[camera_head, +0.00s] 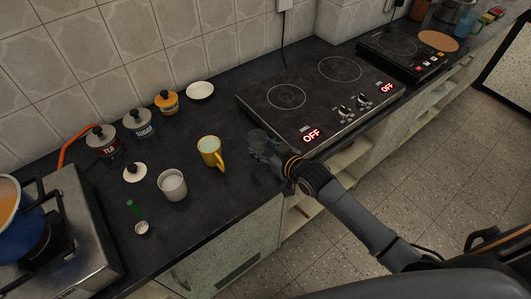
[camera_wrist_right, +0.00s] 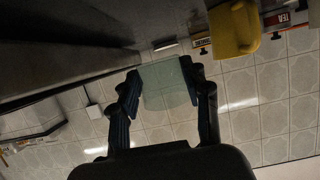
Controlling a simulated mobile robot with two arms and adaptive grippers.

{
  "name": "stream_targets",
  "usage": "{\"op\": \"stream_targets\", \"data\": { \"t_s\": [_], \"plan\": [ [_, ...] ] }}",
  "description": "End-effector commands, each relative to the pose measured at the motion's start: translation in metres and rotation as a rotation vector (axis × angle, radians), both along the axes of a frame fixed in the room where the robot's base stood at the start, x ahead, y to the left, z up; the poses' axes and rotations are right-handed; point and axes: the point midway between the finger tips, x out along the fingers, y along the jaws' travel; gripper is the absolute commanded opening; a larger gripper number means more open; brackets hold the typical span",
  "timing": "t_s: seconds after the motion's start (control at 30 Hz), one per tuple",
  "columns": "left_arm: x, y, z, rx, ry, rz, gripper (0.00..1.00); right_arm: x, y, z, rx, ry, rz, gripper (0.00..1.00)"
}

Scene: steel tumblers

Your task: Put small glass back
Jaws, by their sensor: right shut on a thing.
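The small glass (camera_wrist_right: 166,88) is clear with a faint green tint. In the right wrist view it sits between the two fingers of my right gripper (camera_wrist_right: 161,74), which is shut on it. In the head view my right gripper (camera_head: 262,145) is over the counter's front part, just right of the yellow mug and at the left corner of the cooktop. The glass cannot be made out there. My left gripper is in neither view.
Tea (camera_head: 102,140), sugar (camera_head: 139,124) and orange (camera_head: 166,102) jars line the wall. A cooktop (camera_head: 318,92) lies right. Bare counter (camera_head: 235,190) shows in front.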

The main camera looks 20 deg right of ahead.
Motion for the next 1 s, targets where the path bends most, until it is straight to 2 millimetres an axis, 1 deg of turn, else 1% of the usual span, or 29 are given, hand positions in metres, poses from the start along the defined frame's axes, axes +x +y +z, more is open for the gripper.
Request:
{"op": "stream_targets", "data": {
  "t_s": [0.03,0.13,0.27,0.3,0.4,0.5,0.77,0.9,0.93,0.97,1.0],
  "plan": [
    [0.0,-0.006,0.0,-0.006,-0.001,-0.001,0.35,0.005,-0.004,-0.006,-0.003,0.0,-0.001,0.14],
    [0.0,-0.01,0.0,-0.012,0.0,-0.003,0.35,0.009,-0.007,-0.013,0.0,-0.001,0.001,0.14],
    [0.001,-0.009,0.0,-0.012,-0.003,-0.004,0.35,0.014,-0.011,-0.02,-0.002,-0.001,0.0,0.14],
    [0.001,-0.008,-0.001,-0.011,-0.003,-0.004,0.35,0.016,-0.014,-0.024,-0.002,-0.001,-0.001,0.14],
    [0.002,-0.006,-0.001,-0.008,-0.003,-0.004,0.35,0.015,-0.011,-0.041,0.0,0.002,0.0,0.14],
    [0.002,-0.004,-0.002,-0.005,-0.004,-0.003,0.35,0.015,-0.011,-0.051,0.0,0.0,0.0,0.14],
    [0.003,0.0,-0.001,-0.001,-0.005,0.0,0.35,0.015,-0.011,-0.052,0.0,-0.002,0.0,0.14],
    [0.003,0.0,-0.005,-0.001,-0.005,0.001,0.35,0.014,-0.011,-0.056,-0.001,-0.001,0.0,0.14],
    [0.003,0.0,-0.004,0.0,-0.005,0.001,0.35,0.014,-0.011,-0.056,-0.001,-0.001,0.0,0.51],
    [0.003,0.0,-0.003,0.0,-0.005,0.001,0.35,0.014,-0.011,-0.055,-0.001,-0.001,0.0,0.57],
    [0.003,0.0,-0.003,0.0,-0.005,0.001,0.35,0.014,-0.011,-0.055,-0.001,-0.001,0.0,0.65]
  ]
}}
